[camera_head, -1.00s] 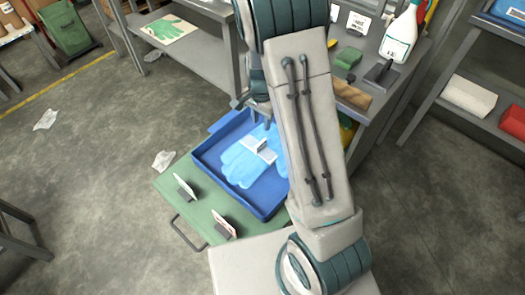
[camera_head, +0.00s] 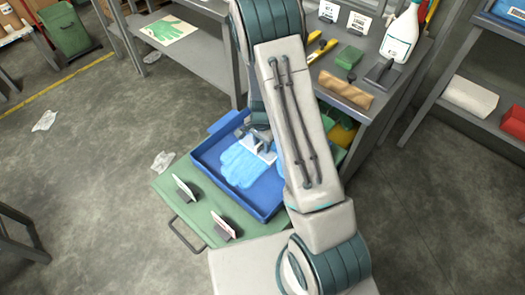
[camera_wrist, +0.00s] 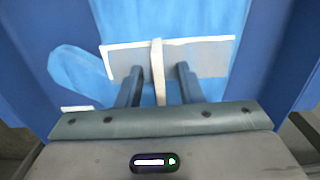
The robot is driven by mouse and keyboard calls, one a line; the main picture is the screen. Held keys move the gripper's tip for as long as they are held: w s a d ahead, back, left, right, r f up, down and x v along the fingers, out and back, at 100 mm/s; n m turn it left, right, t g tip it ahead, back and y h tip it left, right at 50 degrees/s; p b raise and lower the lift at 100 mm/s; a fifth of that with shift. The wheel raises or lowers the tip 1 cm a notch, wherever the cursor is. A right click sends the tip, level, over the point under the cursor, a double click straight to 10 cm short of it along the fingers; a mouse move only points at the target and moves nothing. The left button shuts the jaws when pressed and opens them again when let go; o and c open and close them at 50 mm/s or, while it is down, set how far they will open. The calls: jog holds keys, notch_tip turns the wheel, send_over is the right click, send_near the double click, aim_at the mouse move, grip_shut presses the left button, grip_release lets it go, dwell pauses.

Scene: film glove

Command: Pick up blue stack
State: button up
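The blue stack (camera_head: 243,168), light blue and glove-shaped, lies in a blue tray (camera_head: 268,215). It also fills much of the wrist view (camera_wrist: 190,20). A pale band (camera_wrist: 212,58) with an upright tab (camera_wrist: 157,60) crosses the stack. My gripper (camera_wrist: 158,78) is just above the band, its two dark fingers open on either side of the tab. Gaps show between each finger and the tab. In the head view my gripper (camera_head: 259,142) is low over the tray, partly hidden by my arm.
The tray sits on a green pull-out surface (camera_head: 200,205) with two small card holders near its left edge. A workbench (camera_head: 385,95) with a spray bottle (camera_head: 402,35), a brush and a green block stands right behind. Open floor lies to the left.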

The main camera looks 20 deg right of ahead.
jog(key=shift+c, duration=0.3)
grip_shut()
jog(key=shift+r, duration=0.1)
